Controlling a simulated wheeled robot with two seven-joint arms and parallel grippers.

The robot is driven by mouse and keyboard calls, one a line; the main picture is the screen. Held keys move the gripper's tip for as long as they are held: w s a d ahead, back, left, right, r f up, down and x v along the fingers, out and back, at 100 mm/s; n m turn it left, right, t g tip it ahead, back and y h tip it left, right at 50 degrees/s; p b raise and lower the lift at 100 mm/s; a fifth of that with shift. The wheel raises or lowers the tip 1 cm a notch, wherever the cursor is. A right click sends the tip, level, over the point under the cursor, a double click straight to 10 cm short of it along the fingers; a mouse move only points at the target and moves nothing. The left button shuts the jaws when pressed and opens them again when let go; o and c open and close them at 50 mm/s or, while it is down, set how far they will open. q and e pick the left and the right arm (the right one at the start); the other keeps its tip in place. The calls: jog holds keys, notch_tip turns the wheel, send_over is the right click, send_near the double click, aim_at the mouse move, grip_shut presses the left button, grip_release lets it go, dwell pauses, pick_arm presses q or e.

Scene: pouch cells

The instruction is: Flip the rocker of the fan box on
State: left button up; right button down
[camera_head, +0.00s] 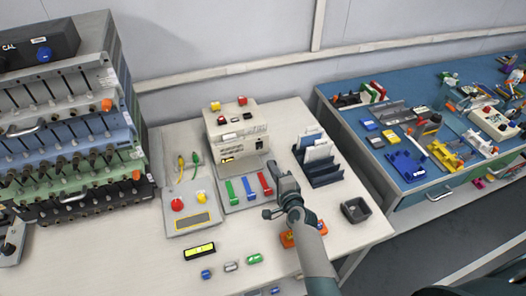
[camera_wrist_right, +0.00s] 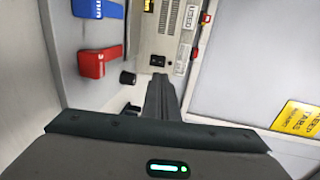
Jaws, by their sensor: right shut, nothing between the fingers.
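The fan box (camera_head: 238,142) is a beige box with a vented front, standing at the back of the white table. A small black rocker (camera_head: 259,145) sits on its front face. In the wrist view the box front (camera_wrist_right: 166,40) shows at the top, with the black rocker (camera_wrist_right: 157,60) just beyond my fingertips. I cannot tell which way the rocker is tilted. My right gripper (camera_head: 272,170) is in front of the box; its shut, empty fingers (camera_wrist_right: 160,80) point at the front, close below the rocker in the wrist view. Contact is not visible. My left gripper is not in view.
A dark open bin (camera_head: 355,210) lies right of my arm. The front table has some free room.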

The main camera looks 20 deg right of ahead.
jog(key=shift+w, duration=0.1)
jog(key=b, duration=0.5)
send_near(260, 145)
jog(key=w, duration=0.2)
jog(key=w+f, duration=0.1)
jog(key=w, duration=0.1)
jog(key=shift+w+a+f, duration=0.15)
jog(key=shift+w+f, duration=0.05)
jog(key=shift+w, duration=0.8)
jog(key=shift+r, duration=0.1)
